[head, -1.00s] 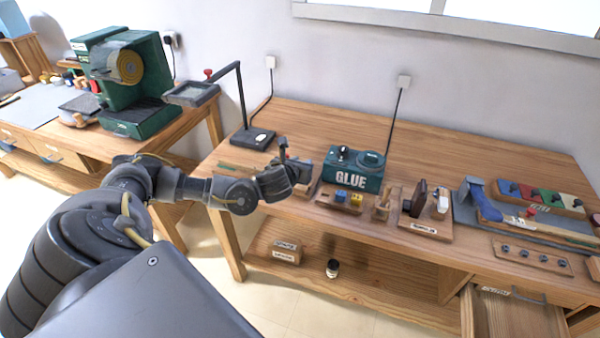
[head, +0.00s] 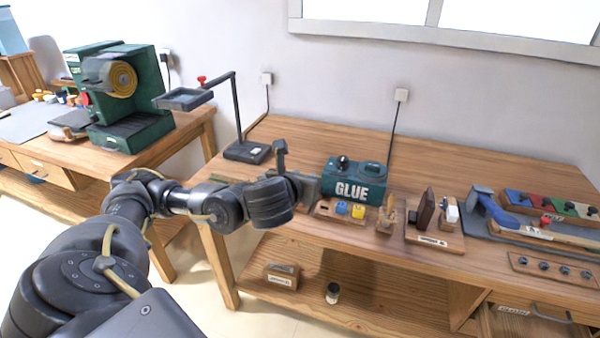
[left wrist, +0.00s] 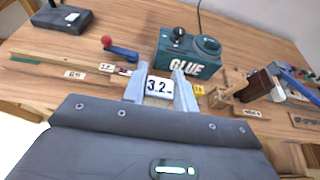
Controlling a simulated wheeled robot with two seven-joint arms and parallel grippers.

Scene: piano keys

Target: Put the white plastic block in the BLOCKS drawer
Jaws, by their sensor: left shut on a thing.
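My left gripper (left wrist: 160,90) is shut on a white block (left wrist: 159,86) marked 3.2, which sits between its two fingers in the left wrist view. In the head view this gripper (head: 305,186) is left of the green GLUE box (head: 345,190), above the front part of the bench; the block cannot be made out there. An open drawer (head: 513,310) with a label too small to read and a dark handle is at the lower right, partly cut off by the frame. My right gripper is not in view.
A wooden tray (head: 322,209) with a blue block (head: 341,208) and a yellow block (head: 358,211) is just below the GLUE box. Wooden holders with tools (head: 435,238) stand to the right. The lower shelf (head: 385,300) is mostly bare.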

